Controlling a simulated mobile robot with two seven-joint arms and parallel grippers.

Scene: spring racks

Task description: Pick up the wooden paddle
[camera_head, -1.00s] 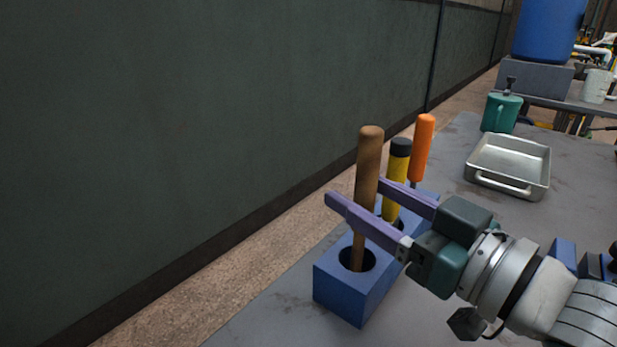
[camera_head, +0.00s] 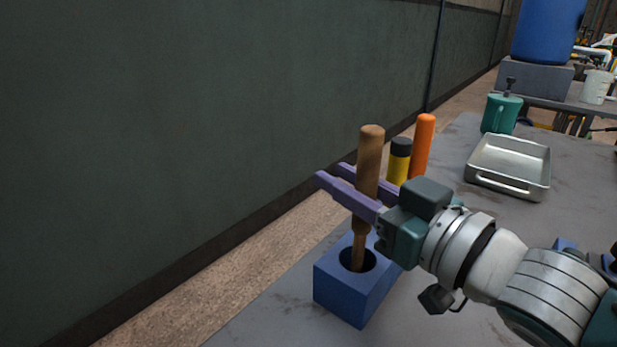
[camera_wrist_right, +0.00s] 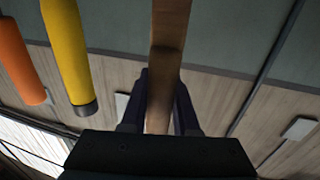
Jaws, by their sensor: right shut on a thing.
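The wooden paddle (camera_head: 369,150) stands upright with its lower end in a hole of the blue rack (camera_head: 340,293). My right gripper (camera_head: 345,188) is shut on the paddle's handle, with one purple finger on each side, below its rounded top. In the right wrist view the paddle (camera_wrist_right: 168,50) runs between the two dark fingers (camera_wrist_right: 158,105). The paddle's lowest part is hidden inside the rack. My left gripper is not in view.
A yellow tool with a black cap (camera_head: 399,160) and an orange-handled tool (camera_head: 423,145) stand just behind the paddle. A dark wall rises at the left.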

